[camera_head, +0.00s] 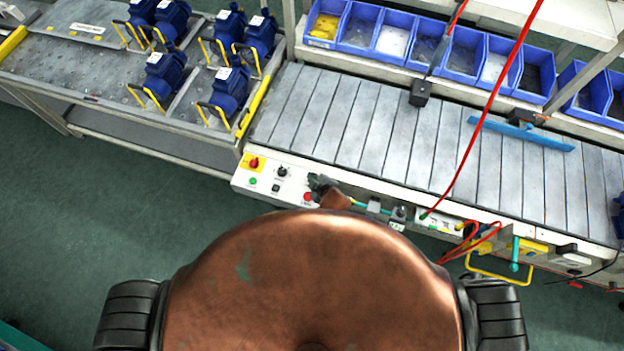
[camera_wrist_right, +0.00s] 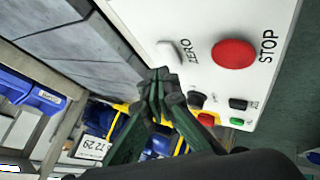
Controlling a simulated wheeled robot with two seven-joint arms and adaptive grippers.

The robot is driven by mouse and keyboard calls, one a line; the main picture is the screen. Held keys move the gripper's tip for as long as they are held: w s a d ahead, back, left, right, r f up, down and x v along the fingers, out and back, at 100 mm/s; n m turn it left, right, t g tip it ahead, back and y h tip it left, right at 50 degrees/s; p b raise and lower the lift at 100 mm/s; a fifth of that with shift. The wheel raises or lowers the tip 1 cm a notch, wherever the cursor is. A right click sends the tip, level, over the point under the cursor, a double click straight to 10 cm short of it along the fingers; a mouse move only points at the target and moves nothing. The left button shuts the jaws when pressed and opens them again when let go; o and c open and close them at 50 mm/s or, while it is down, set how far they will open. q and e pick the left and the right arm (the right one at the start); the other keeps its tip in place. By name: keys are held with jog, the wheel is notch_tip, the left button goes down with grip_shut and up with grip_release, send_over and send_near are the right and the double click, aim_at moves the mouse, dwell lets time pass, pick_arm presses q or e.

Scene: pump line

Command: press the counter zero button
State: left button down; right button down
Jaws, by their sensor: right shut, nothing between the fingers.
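The white ZERO button (camera_wrist_right: 168,52) is on the white control panel (camera_wrist_right: 195,20) in the right wrist view, with its label beside it and the larger red STOP button (camera_wrist_right: 234,54) to its right. My right gripper (camera_wrist_right: 157,82) is shut and empty, its fingertips just below the ZERO button in the picture; I cannot tell whether they touch it or the panel. In the head view my right gripper (camera_head: 318,183) is at the right end of the control panel (camera_head: 262,189) and hides the ZERO button. My left gripper is in neither view.
The panel also carries a black knob (camera_head: 282,172), a red switch (camera_head: 254,163) and a green button (camera_head: 253,181). The slatted conveyor (camera_head: 340,120) lies behind. Blue pumps (camera_head: 230,90) stand on the left bench. A red hose (camera_head: 490,100) hangs over the conveyor.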

dwell(0.7)
jog(key=shift+f, duration=0.4)
jog(key=shift+f+b, duration=0.35)
jog(key=shift+f, duration=0.15)
dwell(0.7)
jog(key=shift+r, duration=0.1)
jog(key=shift+r+p, duration=0.8)
jog(key=shift+p, duration=0.25)
notch_tip(320, 180, up, 5)
jog(key=p, duration=0.5)
jog(key=shift+r, duration=0.1)
